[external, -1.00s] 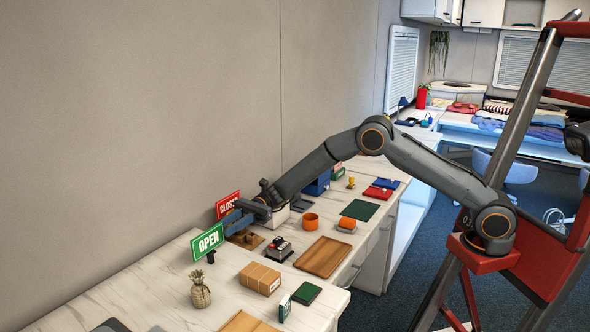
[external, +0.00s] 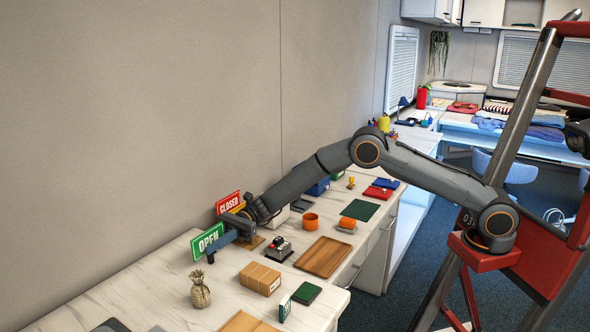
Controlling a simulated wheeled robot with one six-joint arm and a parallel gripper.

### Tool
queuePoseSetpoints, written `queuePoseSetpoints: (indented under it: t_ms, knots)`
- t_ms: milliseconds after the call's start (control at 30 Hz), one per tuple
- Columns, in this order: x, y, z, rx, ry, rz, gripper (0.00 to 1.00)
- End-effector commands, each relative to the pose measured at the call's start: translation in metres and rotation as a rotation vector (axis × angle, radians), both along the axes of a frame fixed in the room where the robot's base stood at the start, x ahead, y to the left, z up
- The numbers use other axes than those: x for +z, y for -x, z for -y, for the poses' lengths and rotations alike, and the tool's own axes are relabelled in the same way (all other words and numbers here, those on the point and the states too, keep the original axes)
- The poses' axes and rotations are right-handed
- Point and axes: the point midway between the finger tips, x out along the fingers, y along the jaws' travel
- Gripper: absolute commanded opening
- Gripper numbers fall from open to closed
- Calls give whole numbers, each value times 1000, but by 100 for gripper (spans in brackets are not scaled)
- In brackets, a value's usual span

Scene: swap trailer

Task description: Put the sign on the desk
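A green OPEN sign (external: 206,240) stands upright on the left part of the marble-topped desk (external: 150,262), near the wall. A red CLOSED sign (external: 228,203) stands behind it. My gripper (external: 215,247) is low over the desk, at the right side of the OPEN sign, and its fingers cover part of that sign's lower right. I cannot tell whether the fingers touch the sign or stand just in front of it. The gap between the fingers does not show clearly.
A pineapple ornament (external: 200,290) and a brown box (external: 260,278) stand in front of the sign. A dark stamp-like device (external: 279,250), a wooden tray (external: 323,257) and an orange mug (external: 310,221) lie to the right. Bare desk shows at the far left.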

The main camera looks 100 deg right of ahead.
Motion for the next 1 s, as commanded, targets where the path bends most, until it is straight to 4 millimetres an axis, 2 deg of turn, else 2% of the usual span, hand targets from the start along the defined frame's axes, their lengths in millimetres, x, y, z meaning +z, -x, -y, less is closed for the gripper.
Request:
queuePoseSetpoints:
  t_ms: [33,200,500,633,1000]
  knots:
    - [0,0,0,0,0,0,27]
    - [0,0,0,0,0,0,0]
    - [0,0,0,0,1,1,0]
    - [8,0,0,0,1,2,0]
    - [74,0,0,0,2,4,0]
